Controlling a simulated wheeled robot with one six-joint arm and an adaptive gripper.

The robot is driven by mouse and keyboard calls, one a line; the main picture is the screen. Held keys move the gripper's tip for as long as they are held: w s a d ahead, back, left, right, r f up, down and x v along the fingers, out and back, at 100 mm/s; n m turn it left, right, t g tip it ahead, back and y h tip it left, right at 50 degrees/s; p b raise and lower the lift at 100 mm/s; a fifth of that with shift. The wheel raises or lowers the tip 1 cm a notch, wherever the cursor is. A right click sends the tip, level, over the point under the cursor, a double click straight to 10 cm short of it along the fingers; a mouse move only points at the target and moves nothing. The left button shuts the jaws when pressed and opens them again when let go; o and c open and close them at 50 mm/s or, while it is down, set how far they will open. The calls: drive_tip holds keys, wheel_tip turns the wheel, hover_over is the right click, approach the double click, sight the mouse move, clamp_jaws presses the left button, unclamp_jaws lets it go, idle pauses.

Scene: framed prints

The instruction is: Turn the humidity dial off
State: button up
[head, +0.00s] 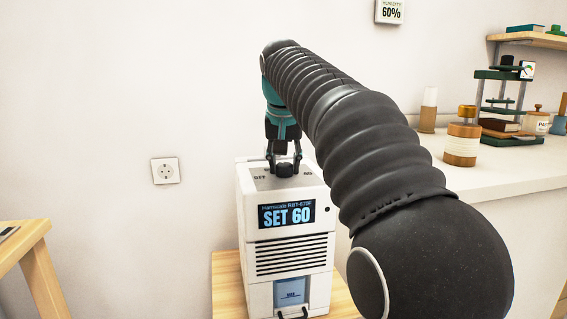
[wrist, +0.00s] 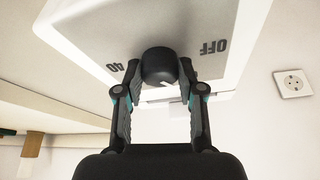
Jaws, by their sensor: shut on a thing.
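The humidity unit is a white box (head: 288,235) whose front display (head: 287,214) reads "SET 60". The black dial (head: 284,169) is on its top face, with an "OFF" label to its left in the head view. In the wrist view the dial (wrist: 159,66) sits between "40" and "OFF" labels, and a pale mark shows on its rim. My gripper (head: 284,164) points down at the dial from above. In the wrist view my gripper (wrist: 160,80) has one finger on each side of the dial and is shut on it.
A wall sign (head: 391,11) reads "60%". A white counter (head: 470,180) with bottles and jars stands at right.

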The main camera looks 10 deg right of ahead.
drive_tip(key=shift+r+n+p, duration=0.1)
drive_tip(key=shift+n+p, duration=0.3)
drive_tip(key=shift+d+r+n+y+p, duration=0.15)
drive_tip(key=shift+n+y+p, duration=0.45)
drive_tip(key=shift+n+p, duration=0.35)
drive_tip(key=n+y+p, duration=0.1)
drive_tip(key=n+p, duration=0.1)
drive_tip(key=shift+n, duration=0.35)
drive_tip(key=n+y+p, duration=0.1)
drive_tip(key=n+p, duration=0.1)
drive_tip(key=n, duration=0.1)
drive_tip(key=shift+d, duration=0.1)
drive_tip(key=shift+w+f+n+g+y+p, duration=0.15)
drive_tip(key=shift+n+g+y+p, duration=0.35)
drive_tip(key=shift+n+p, duration=0.9)
drive_tip(key=shift+f+n+b, duration=0.1)
drive_tip(key=shift+n+b, duration=0.2)
drive_tip(key=shift+n, duration=0.2)
drive_tip(key=o, duration=1.1)
